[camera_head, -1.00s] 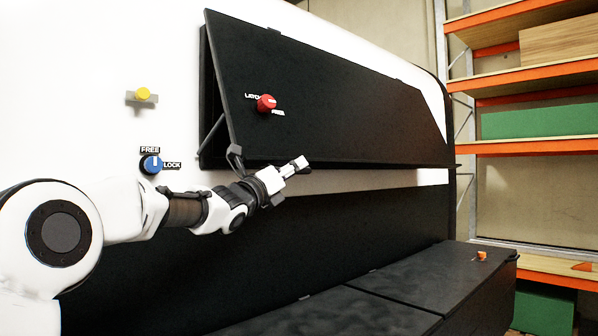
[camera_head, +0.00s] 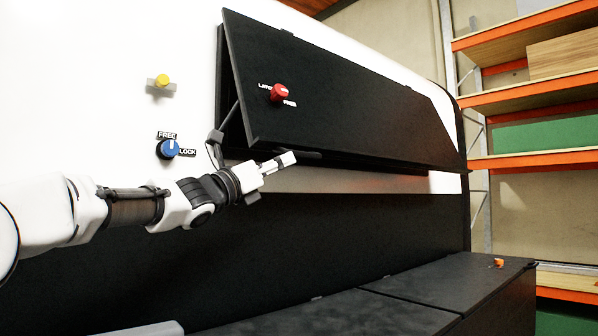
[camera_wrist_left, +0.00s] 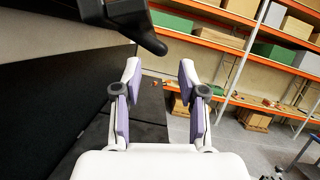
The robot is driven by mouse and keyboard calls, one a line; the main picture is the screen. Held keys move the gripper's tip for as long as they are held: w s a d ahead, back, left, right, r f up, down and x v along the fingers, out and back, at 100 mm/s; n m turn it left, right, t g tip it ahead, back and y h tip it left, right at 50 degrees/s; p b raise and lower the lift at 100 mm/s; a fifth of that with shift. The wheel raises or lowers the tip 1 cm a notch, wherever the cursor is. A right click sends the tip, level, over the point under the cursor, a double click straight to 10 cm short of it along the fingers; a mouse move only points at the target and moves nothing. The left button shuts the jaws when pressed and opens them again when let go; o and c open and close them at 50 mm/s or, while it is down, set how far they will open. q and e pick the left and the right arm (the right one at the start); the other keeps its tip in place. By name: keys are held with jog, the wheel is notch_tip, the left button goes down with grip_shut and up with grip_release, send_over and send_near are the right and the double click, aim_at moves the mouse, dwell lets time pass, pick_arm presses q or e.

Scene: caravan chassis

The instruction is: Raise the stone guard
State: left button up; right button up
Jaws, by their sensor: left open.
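The stone guard (camera_head: 340,95) is a large black panel on the front of the white caravan. Its lower edge stands out from the body, with a strut visible behind its left side. A red knob (camera_head: 280,93) with small labels sits on its upper left. My left gripper (camera_head: 287,159) is just below the guard's lower edge near its left corner, beside a dark bar (camera_head: 318,154). In the left wrist view its fingers (camera_wrist_left: 160,78) are apart with nothing between them, and a black rounded piece (camera_wrist_left: 135,20) hangs above them. Contact cannot be told.
A blue knob (camera_head: 168,149) marked FREE and LOCK and a yellow knob (camera_head: 162,80) are on the white body, left of the guard. A black box with closed lids (camera_head: 440,290) runs below. Orange shelving (camera_head: 530,105) stands at the right.

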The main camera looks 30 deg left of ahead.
aim_at(300, 154)
pick_arm(q)
jog(key=p+x, duration=0.4)
jog(key=x, duration=0.3)
jog(key=shift+w+r, duration=0.1)
jog(key=shift+w, duration=0.1)
jog(key=shift+s, duration=0.1)
jog(key=shift+c, duration=0.6)
grip_shut()
jog(key=shift+d, duration=0.1)
